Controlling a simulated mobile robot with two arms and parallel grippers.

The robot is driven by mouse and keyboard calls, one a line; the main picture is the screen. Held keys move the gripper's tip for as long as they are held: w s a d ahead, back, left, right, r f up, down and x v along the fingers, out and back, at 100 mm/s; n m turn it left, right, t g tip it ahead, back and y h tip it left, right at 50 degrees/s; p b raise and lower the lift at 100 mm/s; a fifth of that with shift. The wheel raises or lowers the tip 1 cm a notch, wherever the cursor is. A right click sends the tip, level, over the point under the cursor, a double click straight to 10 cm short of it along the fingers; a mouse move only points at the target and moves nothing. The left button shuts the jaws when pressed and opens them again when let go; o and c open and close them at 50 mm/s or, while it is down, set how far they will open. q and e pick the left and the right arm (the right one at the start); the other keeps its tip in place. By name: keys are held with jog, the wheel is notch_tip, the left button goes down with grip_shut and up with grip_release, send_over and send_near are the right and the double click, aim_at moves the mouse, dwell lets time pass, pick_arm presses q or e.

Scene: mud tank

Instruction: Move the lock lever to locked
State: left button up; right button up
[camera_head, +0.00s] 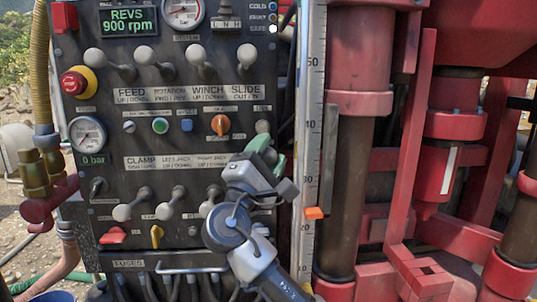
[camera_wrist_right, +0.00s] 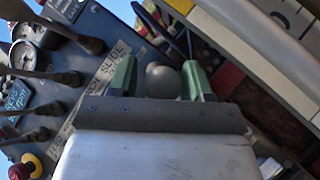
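A lever with a grey ball knob (camera_head: 262,127) stands at the right edge of the black control panel, under a small label I cannot read; it appears to be the lock lever. My right gripper (camera_head: 271,152) is just below it, and its arm hides part of the panel's lower right. In the right wrist view the grey knob (camera_wrist_right: 163,81) shows between the two green fingers of my right gripper (camera_wrist_right: 160,78). The fingers are apart, with a visible gap on the knob's left side; contact on its right side is unclear. My left gripper is out of view.
The control panel (camera_head: 180,185) carries several grey-knobbed levers, an orange knob (camera_head: 220,125), a red emergency button (camera_head: 75,83) and a gauge (camera_head: 87,134). A white scale (camera_head: 312,130) and red mast (camera_head: 355,60) stand close on the right.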

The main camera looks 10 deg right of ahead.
jog(key=shift+o, duration=0.6)
jog(key=b+v, duration=0.4)
jog(key=v, duration=0.6)
jog(key=shift+s+a+f, duration=0.2)
jog(key=shift+s+f, duration=0.05)
